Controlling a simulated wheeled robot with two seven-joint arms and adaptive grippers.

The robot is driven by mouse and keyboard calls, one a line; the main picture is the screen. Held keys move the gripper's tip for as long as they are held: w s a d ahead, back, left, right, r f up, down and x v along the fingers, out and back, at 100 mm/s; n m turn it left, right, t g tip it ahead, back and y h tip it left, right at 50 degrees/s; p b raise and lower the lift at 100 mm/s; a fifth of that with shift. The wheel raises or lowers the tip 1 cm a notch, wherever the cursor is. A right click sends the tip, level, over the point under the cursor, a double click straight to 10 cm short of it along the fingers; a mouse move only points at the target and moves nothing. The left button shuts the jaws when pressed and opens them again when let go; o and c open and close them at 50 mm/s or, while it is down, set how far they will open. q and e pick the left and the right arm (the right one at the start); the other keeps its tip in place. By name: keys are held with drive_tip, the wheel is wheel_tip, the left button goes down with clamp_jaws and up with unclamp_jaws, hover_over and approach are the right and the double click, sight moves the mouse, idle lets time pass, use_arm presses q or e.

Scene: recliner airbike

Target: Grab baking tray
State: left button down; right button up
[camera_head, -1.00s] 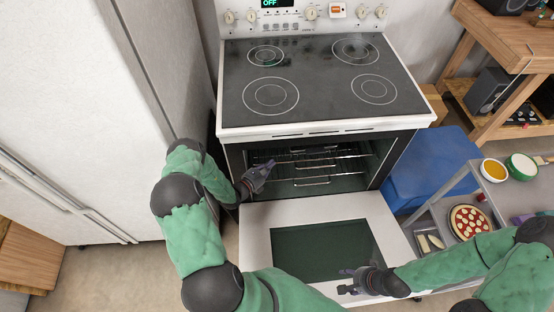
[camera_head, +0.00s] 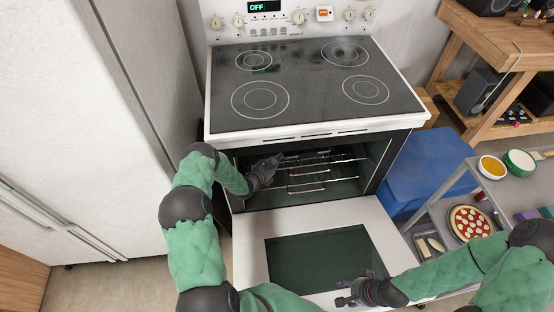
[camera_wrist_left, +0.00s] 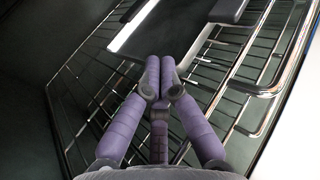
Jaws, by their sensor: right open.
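My left gripper (camera_head: 268,166) reaches into the mouth of the open oven, beside the wire racks (camera_head: 318,181). In the left wrist view, its purple fingers (camera_wrist_left: 160,66) point toward a dark flat panel (camera_wrist_left: 195,35) with a pale edge, over the rack bars. That panel may be the baking tray; I cannot tell for certain. The fingertips overlap its near edge in the picture; contact and opening are unclear. No tray is clearly visible in the head view. My right gripper (camera_head: 350,293) is open and empty over the lowered oven door (camera_head: 285,225).
The white stove (camera_head: 310,85) has its door folded down. A blue bin (camera_head: 425,165) stands to its right, beside a grey cart (camera_head: 480,205) with a pizza (camera_head: 469,222) and bowls. A pale tall cabinet (camera_head: 90,110) closes off the left.

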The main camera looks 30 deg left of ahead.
use_arm(q)
drive_tip(key=shift+f, duration=0.1)
drive_tip(key=s+a+p, duration=0.1)
drive_tip(key=s+p, duration=0.2)
drive_tip(key=s, duration=0.7)
drive_tip(key=shift+s+p, duration=0.25)
drive_tip(key=shift+p, duration=0.15)
drive_tip(key=shift+a+f, duration=0.1)
drive_tip(key=shift+a+r+p, duration=0.15)
drive_tip(key=shift+r+p, duration=0.35)
drive_tip(key=shift+r, duration=0.2)
